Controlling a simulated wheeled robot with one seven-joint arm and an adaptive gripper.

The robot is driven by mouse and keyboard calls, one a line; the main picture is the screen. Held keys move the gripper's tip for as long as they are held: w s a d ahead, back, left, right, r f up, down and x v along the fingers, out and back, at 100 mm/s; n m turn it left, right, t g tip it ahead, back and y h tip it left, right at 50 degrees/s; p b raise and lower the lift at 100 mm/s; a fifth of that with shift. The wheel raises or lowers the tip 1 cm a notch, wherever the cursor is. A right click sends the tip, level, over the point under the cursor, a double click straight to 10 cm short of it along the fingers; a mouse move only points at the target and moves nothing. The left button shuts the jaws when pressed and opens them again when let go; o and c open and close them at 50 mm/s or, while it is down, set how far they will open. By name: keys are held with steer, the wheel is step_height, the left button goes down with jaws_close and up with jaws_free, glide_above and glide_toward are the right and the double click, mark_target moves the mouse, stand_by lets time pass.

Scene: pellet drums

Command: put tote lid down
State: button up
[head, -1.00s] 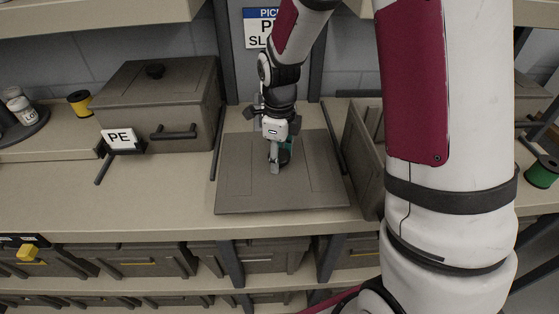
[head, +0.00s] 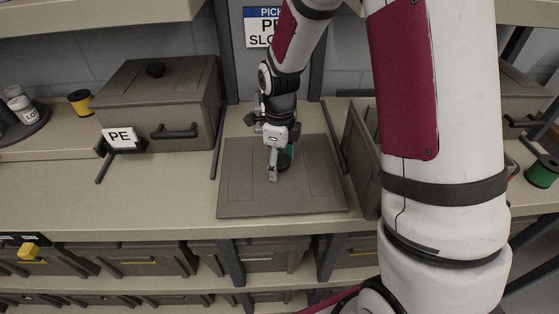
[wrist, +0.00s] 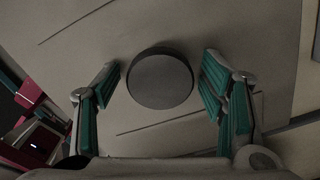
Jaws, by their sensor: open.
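The tote lid (head: 241,196) is a flat grey-brown panel lying on the worktop between two dark rails in the head view. Its round dark knob (wrist: 160,78) shows in the wrist view, between the spread fingers with a gap on both sides. My gripper (head: 278,172) is over the middle of the lid, pointing down. In the wrist view its teal-padded fingers (wrist: 162,92) are open around the knob and hold nothing. The lid's surface (wrist: 120,35) fills most of that view. In the head view the gripper mostly hides the knob.
A closed grey tote labelled PE (head: 158,100) stands at left on the worktop (head: 180,205). An open tote (head: 362,165) stands close right of the lid, partly behind my arm. A yellow spool (head: 80,102) and a green spool (head: 542,171) are at the sides. Bins sit below the worktop edge.

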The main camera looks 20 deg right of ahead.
mark_target(280, 160)
step_height(280, 160, up, 12)
steer(key=s+r+n+t, duration=0.2)
steer(key=s+r+n, duration=0.4)
steer(key=s+n, duration=0.4)
steer(key=s+r+n+t, duration=0.3)
steer(key=s+r+n, duration=0.3)
steer(key=s+n, duration=0.5)
steer(key=n+b, duration=0.1)
steer(key=n, duration=0.4)
steer(key=shift+s+a, duration=0.15)
steer(key=shift+a, duration=0.05)
steer(key=shift+d, duration=0.1)
